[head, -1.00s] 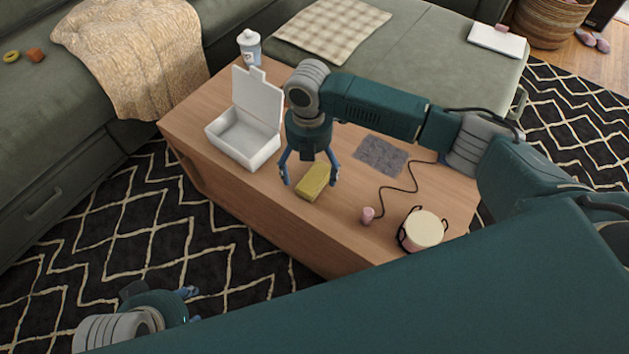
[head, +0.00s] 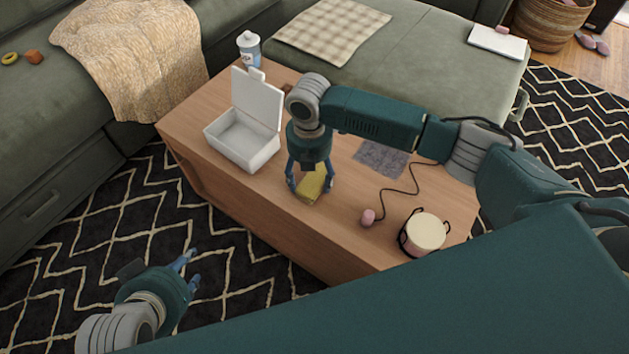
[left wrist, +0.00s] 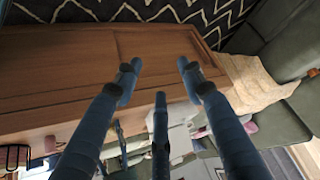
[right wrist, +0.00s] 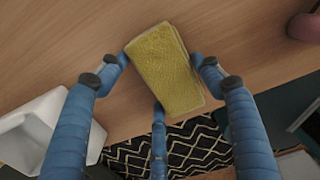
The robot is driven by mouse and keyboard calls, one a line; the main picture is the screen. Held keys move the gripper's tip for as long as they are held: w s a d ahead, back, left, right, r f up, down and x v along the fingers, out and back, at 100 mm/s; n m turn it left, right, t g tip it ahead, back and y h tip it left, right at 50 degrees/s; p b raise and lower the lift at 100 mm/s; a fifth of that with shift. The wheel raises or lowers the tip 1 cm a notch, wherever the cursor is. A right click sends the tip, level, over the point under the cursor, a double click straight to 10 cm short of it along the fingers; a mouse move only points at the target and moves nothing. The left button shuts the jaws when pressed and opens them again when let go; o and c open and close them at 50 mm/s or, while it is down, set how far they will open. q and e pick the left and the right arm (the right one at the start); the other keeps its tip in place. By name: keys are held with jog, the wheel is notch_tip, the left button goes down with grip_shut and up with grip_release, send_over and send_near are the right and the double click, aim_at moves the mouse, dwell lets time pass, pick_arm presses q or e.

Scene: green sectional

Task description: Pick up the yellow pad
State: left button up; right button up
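The yellow pad (head: 312,184) lies on the wooden coffee table near its front edge. My right gripper (head: 311,188) points down over it, with one finger on each side. In the right wrist view the pad (right wrist: 165,72) fills the space between the fingertips (right wrist: 160,62), which appear to touch its sides. The pad shows no clear lift off the table. My left gripper (head: 192,269) is empty and open, low over the rug in front of the table. Its spread fingers also show in the left wrist view (left wrist: 158,68).
Green sofas (head: 50,120) stand behind and left.

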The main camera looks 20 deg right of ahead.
pick_arm(q)
jog(key=shift+s, duration=0.1)
pick_arm(e)
jog(key=shift+r, duration=0.1)
notch_tip(320, 180, up, 5)
jog(key=shift+w+r+p, duration=0.1)
jog(key=shift+r+p, duration=0.05)
jog(key=shift+p, duration=0.85)
pick_arm(q)
jog(key=s+a+g+y+p, duration=0.15)
jog(key=s+g, duration=0.25)
jog(key=s, duration=0.4)
pick_arm(e)
notch_tip(320, 180, up, 6)
jog(key=f, duration=0.1)
notch_tip(320, 180, up, 8)
jog(key=r+p, duration=0.1)
jog(key=p, duration=0.1)
send_over(310, 176)
pick_arm(q)
jog(key=x, duration=0.8)
jog(key=shift+s+f, duration=0.25)
jog(key=shift+f, duration=0.1)
pick_arm(e)
jog(key=shift+r, duration=0.25)
pick_arm(q)
jog(key=shift+a+h, duration=0.15)
jog(key=shift+h, duration=0.1)
